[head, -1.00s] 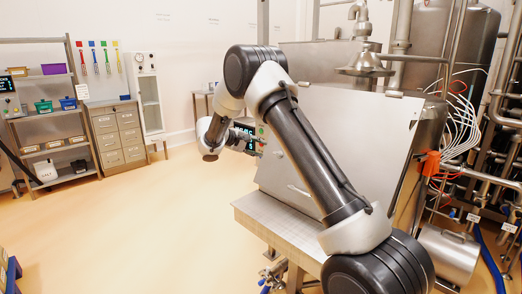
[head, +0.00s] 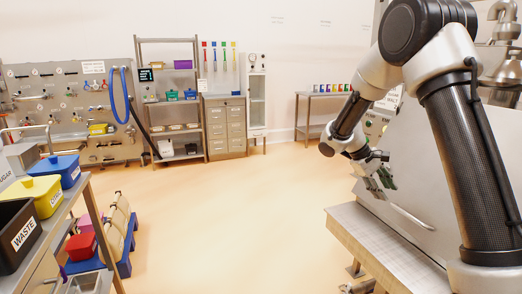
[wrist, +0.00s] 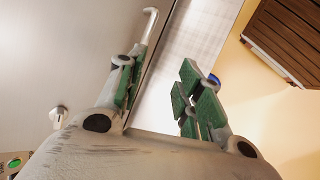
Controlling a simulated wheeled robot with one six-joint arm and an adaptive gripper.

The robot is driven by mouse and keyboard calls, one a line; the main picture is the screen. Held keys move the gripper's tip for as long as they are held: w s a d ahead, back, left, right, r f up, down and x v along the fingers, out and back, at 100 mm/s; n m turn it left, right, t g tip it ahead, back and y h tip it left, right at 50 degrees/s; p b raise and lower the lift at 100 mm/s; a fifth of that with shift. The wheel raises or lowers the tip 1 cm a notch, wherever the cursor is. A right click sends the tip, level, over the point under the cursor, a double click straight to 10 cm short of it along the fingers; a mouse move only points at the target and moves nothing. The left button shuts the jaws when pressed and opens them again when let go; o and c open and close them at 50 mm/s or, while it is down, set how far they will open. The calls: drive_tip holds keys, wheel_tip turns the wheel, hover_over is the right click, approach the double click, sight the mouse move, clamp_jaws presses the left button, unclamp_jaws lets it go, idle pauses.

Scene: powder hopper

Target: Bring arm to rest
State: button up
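My gripper (head: 378,182) hangs in front of the grey hopper machine's panel (head: 420,165) at the right of the head view, above the front steel ledge (head: 375,240). In the wrist view its green-padded fingers (wrist: 162,92) are spread apart with nothing between them. My arm is raised and bent, with its forearm pointing down toward the machine. The panel's bar handle (head: 412,217) is just right of and below the gripper, and also shows near the left finger in the wrist view (wrist: 150,25). I cannot tell whether the gripper touches the panel.
A bench at left carries a black waste bin (head: 18,235), a yellow bin (head: 35,194) and a blue bin (head: 60,170). A rack with a blue base (head: 125,265) stands beside it. Shelves (head: 170,100) and drawers (head: 225,128) line the back wall. The middle floor (head: 235,215) is clear.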

drive_tip(key=s+a+r+m+t+y, duration=0.1)
drive_tip(key=s+r, duration=0.4)
drive_tip(key=s, duration=0.5)
drive_tip(key=s+a+r+m+t+y, duration=0.1)
drive_tip(key=s+r, duration=0.4)
drive_tip(key=s, duration=0.6)
drive_tip(key=s+a+r+m+t+y, duration=0.1)
drive_tip(key=s+r+t+y, duration=0.3)
drive_tip(key=s, duration=0.6)
drive_tip(key=shift+s+a+r+m+y, duration=0.15)
drive_tip(key=shift+a+r+m+y, duration=0.05)
drive_tip(key=shift+r+m+y, duration=0.4)
drive_tip(key=shift+f, duration=0.1)
